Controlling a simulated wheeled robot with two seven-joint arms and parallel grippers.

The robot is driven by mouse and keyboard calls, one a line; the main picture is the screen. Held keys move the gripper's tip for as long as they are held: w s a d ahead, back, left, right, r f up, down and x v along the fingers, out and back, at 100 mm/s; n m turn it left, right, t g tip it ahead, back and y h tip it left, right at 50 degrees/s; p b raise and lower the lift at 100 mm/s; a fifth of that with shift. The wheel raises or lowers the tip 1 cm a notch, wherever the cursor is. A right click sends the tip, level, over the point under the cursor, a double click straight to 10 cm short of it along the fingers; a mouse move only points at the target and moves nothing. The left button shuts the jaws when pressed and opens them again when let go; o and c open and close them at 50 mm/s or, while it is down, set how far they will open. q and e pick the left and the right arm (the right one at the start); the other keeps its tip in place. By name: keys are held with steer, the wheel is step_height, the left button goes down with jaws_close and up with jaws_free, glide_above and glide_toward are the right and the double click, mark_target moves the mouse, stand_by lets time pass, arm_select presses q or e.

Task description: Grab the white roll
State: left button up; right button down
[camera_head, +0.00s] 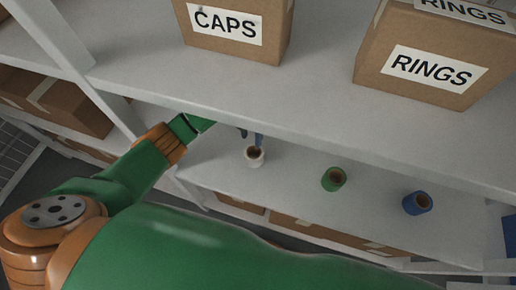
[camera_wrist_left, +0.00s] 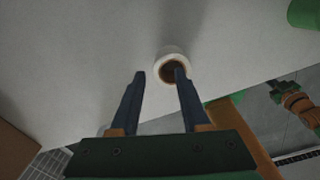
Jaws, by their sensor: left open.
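The white roll (camera_head: 255,159) stands upright on the lower shelf in the head view, its brown core facing up. In the left wrist view the white roll (camera_wrist_left: 162,60) sits just beyond the fingertips, nearer the right finger, which overlaps its core opening in the picture. My left gripper (camera_head: 251,136) reaches in under the upper shelf, which hides part of it. In the left wrist view the left gripper (camera_wrist_left: 160,74) has its dark blue fingers apart with nothing held between them. Whether a finger touches the roll cannot be told. My right gripper does not show.
A green roll (camera_head: 334,180) and a blue roll (camera_head: 417,203) stand to the right on the same shelf (camera_head: 290,178). The upper shelf (camera_head: 300,115) overhangs the gripper and carries a CAPS box (camera_head: 237,42) and a RINGS box (camera_head: 420,62). Bare shelf separates the rolls.

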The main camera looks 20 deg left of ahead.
mark_target(247, 148)
arm_select(q)
steer(key=f, duration=0.3)
steer(key=s+a+f, duration=0.1)
steer(key=f, duration=0.1)
steer(key=shift+b, duration=0.3)
steer(key=shift+f, duration=0.45)
steer(key=shift+r, duration=0.1)
jaws_close()
